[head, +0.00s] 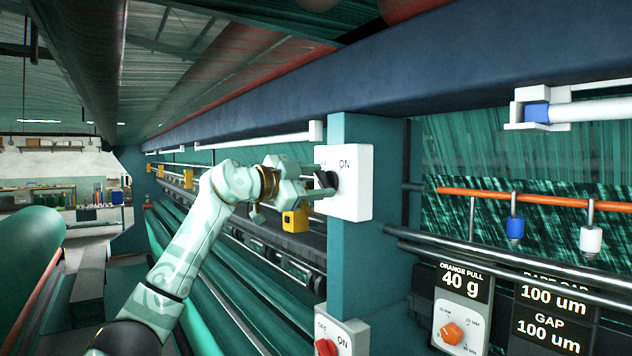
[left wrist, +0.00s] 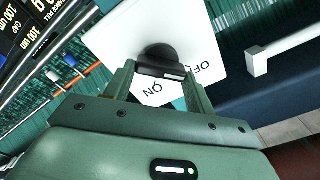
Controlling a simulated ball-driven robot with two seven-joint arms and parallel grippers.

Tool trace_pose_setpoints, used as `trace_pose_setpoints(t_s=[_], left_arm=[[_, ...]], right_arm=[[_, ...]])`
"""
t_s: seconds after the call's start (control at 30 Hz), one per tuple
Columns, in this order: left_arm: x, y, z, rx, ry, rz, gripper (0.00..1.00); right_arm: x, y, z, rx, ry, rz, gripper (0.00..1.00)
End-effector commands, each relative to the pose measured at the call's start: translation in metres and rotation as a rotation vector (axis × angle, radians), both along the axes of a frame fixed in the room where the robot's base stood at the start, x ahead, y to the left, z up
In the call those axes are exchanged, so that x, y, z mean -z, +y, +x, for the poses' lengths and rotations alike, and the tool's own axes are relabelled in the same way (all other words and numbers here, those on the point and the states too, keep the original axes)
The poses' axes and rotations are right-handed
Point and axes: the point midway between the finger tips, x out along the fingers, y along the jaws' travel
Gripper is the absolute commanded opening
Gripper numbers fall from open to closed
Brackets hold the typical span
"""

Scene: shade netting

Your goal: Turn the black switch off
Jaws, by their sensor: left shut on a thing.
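The black switch (head: 329,181) is a round knob on a white box (head: 351,186) fixed to a teal post. The box carries the marks OFF and ON. My left gripper (head: 318,186) reaches in from the left and is shut on the knob. In the left wrist view the black switch (left wrist: 160,56) sits between the two fingers (left wrist: 158,80), with a bar across its near side. The fingers partly hide the box face and the OFF mark in the head view. I cannot tell which mark the knob points to. My right gripper is out of view.
A second white box with a red switch (head: 326,347) is lower on the same post. An orange dial (head: 451,333) and black gauge labels are at the lower right. An orange rod (head: 530,198) with hanging blue and white pieces crosses the right side. A blue beam (head: 400,70) runs overhead.

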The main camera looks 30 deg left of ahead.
Motion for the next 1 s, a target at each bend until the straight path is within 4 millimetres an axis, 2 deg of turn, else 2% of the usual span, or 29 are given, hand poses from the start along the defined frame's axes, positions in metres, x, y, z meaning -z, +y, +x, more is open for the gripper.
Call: trace_pose_setpoints(t_s=[0.03, 0.07, 0.1, 0.13, 0.43, 0.57, 0.67, 0.8, 1.0], left_arm=[[0.002, 0.000, 0.001, 0.001, 0.006, -0.004, 0.32], [0.002, 0.000, 0.001, 0.001, 0.006, -0.004, 0.60], [0.002, 0.000, 0.001, 0.001, 0.006, -0.003, 0.71], [0.002, 0.000, 0.001, 0.001, 0.006, -0.003, 0.76], [0.001, 0.001, -0.001, 0.000, 0.002, -0.001, 0.76], [0.003, 0.006, -0.013, -0.001, 0.001, -0.001, 0.76], [0.005, 0.015, -0.033, -0.002, 0.000, 0.001, 0.76], [0.007, 0.030, -0.069, -0.004, 0.000, 0.001, 0.76], [0.006, 0.050, -0.116, -0.003, 0.003, -0.001, 0.76]], right_arm=[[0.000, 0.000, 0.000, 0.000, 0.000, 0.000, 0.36], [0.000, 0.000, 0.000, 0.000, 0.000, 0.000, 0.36], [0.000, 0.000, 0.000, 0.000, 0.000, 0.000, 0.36], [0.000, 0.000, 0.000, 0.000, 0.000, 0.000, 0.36], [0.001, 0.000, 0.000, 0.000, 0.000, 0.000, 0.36], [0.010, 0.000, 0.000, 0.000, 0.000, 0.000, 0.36], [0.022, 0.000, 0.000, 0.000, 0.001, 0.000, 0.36], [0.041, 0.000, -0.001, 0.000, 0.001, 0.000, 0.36], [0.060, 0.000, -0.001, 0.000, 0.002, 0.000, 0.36]])
